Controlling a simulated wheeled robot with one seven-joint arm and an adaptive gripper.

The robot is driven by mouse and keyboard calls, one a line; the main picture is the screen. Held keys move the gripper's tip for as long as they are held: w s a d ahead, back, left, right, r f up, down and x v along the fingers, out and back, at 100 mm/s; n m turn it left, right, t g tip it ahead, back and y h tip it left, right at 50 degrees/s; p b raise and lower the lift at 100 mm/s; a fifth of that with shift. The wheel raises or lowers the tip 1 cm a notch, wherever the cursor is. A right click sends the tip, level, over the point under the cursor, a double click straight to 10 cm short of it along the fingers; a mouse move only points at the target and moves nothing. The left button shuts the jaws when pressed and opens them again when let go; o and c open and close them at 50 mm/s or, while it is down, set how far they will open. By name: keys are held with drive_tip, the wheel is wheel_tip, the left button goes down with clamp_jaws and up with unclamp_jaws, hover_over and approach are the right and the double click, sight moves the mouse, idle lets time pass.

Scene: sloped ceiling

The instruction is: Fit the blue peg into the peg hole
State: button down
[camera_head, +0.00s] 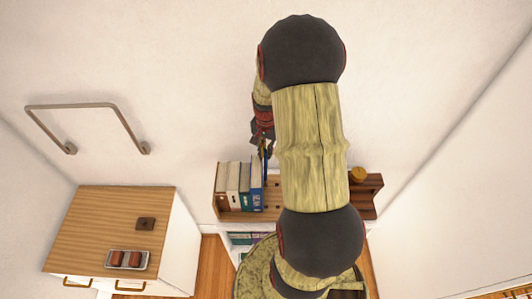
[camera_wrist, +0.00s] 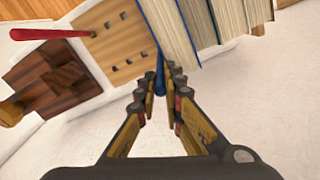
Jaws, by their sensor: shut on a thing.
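My gripper (camera_wrist: 162,84) is shut on the blue peg (camera_wrist: 160,72), which shows as a narrow blue piece between the fingertips in the wrist view. In the head view my gripper (camera_head: 264,146) is above the shelf, right of the books, and a thin blue piece shows below it. A light wooden board (camera_wrist: 124,36) with several small dark holes is ahead and left of the fingertips in the wrist view. The peg looks apart from these holes. Which one is the peg hole, I cannot tell. My arm hides part of the shelf in the head view.
Several upright books (camera_head: 240,186) stand close to the gripper, and the books (camera_wrist: 205,22) fill the upper right of the wrist view. A red rod (camera_wrist: 48,34) and dark brown wooden blocks (camera_wrist: 58,90) are at left there. A wooden cabinet (camera_head: 100,215) stands at left.

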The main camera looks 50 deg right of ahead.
drive_tip(key=shift+f, duration=0.4)
drive_tip(key=shift+f, duration=0.15)
drive_tip(key=c, duration=2.2)
unclamp_jaws()
drive_tip(key=shift+a, duration=0.1)
drive_tip(key=shift+s, duration=0.1)
